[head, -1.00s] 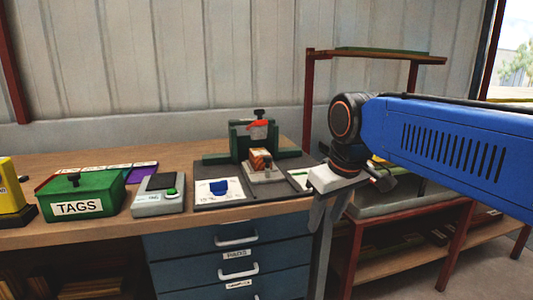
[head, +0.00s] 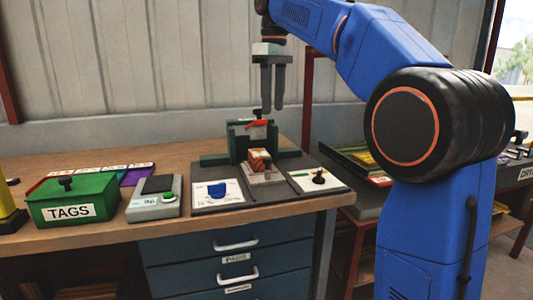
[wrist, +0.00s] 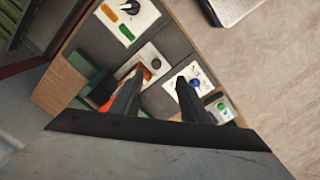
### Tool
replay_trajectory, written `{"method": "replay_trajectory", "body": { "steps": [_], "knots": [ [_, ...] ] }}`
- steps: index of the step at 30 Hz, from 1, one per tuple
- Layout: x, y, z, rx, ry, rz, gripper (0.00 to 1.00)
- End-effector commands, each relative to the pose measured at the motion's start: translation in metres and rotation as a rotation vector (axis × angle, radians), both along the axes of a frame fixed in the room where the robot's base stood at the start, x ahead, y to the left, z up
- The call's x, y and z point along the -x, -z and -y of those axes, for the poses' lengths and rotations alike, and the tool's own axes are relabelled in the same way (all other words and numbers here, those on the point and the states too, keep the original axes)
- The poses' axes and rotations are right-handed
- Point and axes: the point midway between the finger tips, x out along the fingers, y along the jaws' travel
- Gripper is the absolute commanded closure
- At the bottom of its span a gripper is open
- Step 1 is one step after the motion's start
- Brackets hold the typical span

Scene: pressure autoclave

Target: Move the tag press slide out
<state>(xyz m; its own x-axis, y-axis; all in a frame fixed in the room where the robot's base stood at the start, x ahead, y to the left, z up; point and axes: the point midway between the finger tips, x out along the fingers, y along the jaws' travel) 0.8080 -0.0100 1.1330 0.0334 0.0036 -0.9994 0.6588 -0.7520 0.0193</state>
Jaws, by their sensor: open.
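The tag press is a green frame (head: 240,141) with a black knob and a red part on top, standing on a dark grey mat (head: 240,206) on the wooden bench. A light grey slide (head: 263,177) with an orange-brown block (head: 259,160) and a small dark knob sits at the front of the press. My gripper (head: 273,106) hangs fingers down above and slightly right of the press, apart from it, open and empty.
A grey scale (head: 155,198) and a green TAGS box (head: 73,199) stand further left. Blue drawers (head: 237,262) are below.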

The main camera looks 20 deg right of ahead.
Motion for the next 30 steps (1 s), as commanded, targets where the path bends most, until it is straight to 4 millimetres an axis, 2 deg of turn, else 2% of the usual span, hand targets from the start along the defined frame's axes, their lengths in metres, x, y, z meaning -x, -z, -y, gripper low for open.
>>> {"method": "replay_trajectory", "body": {
  "steps": [1,6,13,17,30],
  "knots": [
    [-0.009,-0.004,-0.003,0.001,-0.017,-0.008,0.58],
    [-0.021,-0.012,-0.007,0.004,-0.057,-0.028,0.58],
    [-0.023,-0.005,-0.008,0.005,-0.067,-0.035,0.58],
    [-0.022,0.01,-0.008,0.005,-0.067,-0.036,0.58],
    [-0.022,0.086,-0.008,0.005,-0.066,-0.036,0.58]
  ]
}}
